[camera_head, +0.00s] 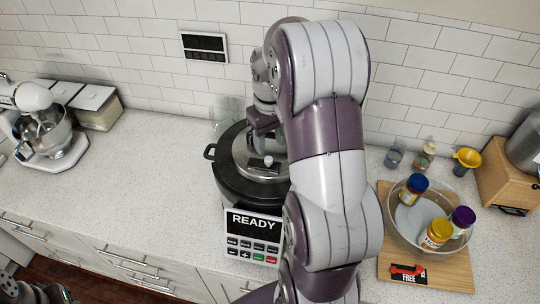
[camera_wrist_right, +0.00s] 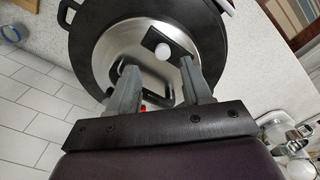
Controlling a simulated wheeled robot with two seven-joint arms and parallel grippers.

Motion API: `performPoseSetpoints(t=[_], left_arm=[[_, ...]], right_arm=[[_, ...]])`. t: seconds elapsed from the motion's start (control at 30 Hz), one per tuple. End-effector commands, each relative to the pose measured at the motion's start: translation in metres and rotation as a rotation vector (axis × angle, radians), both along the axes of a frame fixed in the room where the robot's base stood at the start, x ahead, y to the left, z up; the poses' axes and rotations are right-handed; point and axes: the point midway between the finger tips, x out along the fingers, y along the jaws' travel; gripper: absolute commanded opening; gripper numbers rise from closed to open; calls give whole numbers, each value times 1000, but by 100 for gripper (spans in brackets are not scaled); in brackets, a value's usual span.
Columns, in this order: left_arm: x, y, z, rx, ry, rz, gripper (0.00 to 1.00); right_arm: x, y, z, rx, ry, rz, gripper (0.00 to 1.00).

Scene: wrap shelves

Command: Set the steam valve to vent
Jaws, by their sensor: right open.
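The pressure cooker (camera_head: 230,188) stands on the counter, a dark round pot with a steel lid and a front panel reading READY. The steam valve looks like a small white knob on a black plate (camera_head: 268,161); the knob (camera_wrist_right: 163,51) also shows in the right wrist view. Its setting cannot be told. My right gripper (camera_wrist_right: 159,72) is open over the lid, its fingers pointing toward the knob, with nothing between them. The lid handle shows between and below the fingers. My right arm hides the cooker's right side. Part of my left gripper (camera_head: 36,292) shows at the bottom left, its jaws unclear.
A glass bowl (camera_head: 400,232) with several jars sits on a wooden board (camera_head: 450,270) at the right. Small bottles and a yellow funnel (camera_head: 467,157) stand behind it. A stand mixer (camera_head: 45,130) is at the far left. The counter left of the cooker is clear.

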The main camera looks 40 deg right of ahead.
Motion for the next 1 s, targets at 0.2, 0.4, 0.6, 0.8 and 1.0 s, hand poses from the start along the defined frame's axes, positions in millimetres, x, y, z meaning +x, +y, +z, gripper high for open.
performPoseSetpoints(t=[0.2,0.4,0.6,0.8,1.0], left_arm=[[1,0,39,0,-2,0,43],[0,0,48,0,0,0,43],[0,0,46,0,0,0,43],[0,0,46,0,0,0,43],[0,0,46,0,0,0,43]], right_arm=[[0,-1,63,1,3,0,49],[0,-1,73,2,3,0,49],[0,-1,71,1,3,0,49],[0,-1,71,1,3,0,49],[0,17,66,-6,-14,15,49]])
